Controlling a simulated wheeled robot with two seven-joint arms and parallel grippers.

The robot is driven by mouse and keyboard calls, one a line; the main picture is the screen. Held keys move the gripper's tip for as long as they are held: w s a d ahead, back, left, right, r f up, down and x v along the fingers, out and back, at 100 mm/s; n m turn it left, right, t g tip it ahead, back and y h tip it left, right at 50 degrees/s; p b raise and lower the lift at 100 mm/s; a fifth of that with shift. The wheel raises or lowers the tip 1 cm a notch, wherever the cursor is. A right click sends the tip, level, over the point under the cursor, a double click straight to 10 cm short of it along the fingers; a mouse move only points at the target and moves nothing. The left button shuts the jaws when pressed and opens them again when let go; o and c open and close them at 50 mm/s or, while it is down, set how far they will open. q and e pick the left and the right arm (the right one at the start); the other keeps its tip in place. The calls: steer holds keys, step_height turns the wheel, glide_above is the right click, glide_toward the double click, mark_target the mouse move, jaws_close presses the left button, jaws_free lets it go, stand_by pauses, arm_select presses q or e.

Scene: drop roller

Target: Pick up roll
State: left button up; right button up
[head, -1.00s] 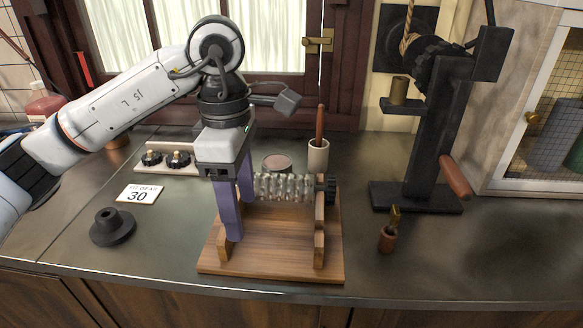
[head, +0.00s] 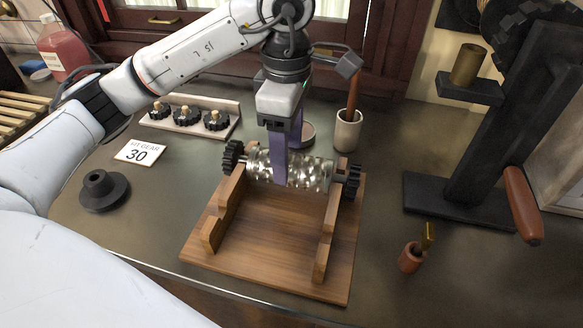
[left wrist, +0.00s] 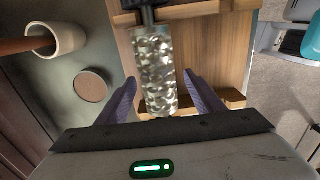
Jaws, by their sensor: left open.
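The roll (head: 308,171) is a shiny, bumpy, pale metal cylinder with black gears at both ends. It rests across the two upright supports of a wooden stand (head: 272,242). My left gripper (head: 280,178) comes down from above at the roll's middle, with a purple finger in front of it. In the left wrist view the roll (left wrist: 156,70) lies between the two open purple fingers (left wrist: 160,98), with a gap on each side. The near end of the roll is hidden by the gripper body there. My right gripper is not in view.
Behind stand a cup with a brown handle (head: 348,132) and a rack of black gears (head: 187,115). A black flanged piece (head: 104,190) and a "30" card (head: 140,152) lie left.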

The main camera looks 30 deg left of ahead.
mark_target(291, 159)
arm_select(q)
steer(key=f, duration=0.4)
steer(key=shift+w+d+f+p, duration=0.1)
steer(key=shift+w+f+p, duration=0.15)
steer(key=shift+f+p, duration=0.05)
jaws_close()
steer(key=shift+w+r, duration=0.1)
steer(key=shift+r, duration=0.1)
